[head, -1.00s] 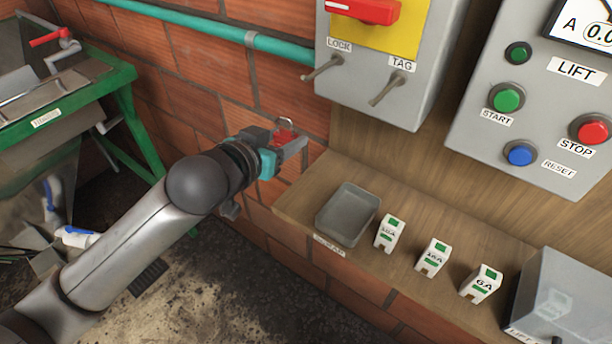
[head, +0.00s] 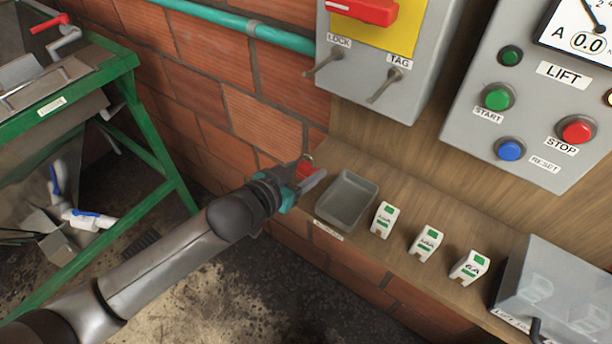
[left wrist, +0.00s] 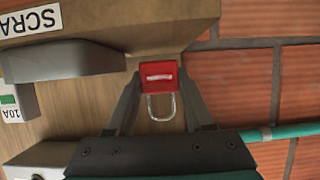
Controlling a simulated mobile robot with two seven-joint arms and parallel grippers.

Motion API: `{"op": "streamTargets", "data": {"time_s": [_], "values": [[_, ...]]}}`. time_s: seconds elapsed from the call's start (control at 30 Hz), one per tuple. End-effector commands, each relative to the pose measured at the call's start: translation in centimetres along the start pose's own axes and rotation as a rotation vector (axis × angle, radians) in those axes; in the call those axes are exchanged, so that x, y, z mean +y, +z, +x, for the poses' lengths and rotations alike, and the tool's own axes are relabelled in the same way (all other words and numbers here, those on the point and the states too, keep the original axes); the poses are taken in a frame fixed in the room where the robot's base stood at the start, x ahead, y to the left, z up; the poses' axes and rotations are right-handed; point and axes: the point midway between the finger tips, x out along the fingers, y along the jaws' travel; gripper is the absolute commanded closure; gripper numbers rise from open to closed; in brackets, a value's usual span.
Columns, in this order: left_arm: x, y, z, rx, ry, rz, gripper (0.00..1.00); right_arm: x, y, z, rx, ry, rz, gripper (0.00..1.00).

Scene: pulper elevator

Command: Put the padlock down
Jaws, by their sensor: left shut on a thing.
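The red padlock (head: 304,169) with a metal shackle is held between the fingers of my left gripper (head: 308,180). In the left wrist view the padlock (left wrist: 158,77) sits between the two fingertips (left wrist: 160,75), its shackle pointing back toward the gripper's palm. The gripper is shut on it, at the left end of the wooden shelf (head: 345,152), just left of the grey tray (head: 350,200). From these views I cannot tell whether the padlock touches the shelf. My right gripper is not in view.
Several white fuse blocks, such as the nearest to the tray (head: 383,220), stand on the shelf. A grey box (head: 555,290) is at its right end. The isolator box (head: 370,75) with LOCK and TAG pegs and the LIFT panel (head: 530,110) hang above. A green frame (head: 150,150) stands left.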

Motion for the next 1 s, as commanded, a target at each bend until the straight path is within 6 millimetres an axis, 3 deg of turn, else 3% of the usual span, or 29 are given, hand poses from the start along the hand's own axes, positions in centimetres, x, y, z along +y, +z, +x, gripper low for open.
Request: {"op": "streamTargets", "data": {"time_s": [0.13,0.53,0.57,0.8,1.0], "values": [[0.0,1.6,0.7,0.0,0.0,0.0,1.0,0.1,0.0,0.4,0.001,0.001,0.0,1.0],[0.0,2.0,0.8,0.001,0.0,0.0,1.0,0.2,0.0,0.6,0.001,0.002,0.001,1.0],[0.0,2.0,0.8,0.0,0.0,0.0,0.45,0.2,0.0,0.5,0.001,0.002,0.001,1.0],[0.0,1.9,0.8,0.0,0.0,0.0,0.18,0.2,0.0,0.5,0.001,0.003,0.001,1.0],[0.0,1.9,0.8,0.0,0.0,0.001,0.18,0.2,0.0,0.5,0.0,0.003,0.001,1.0]]}}
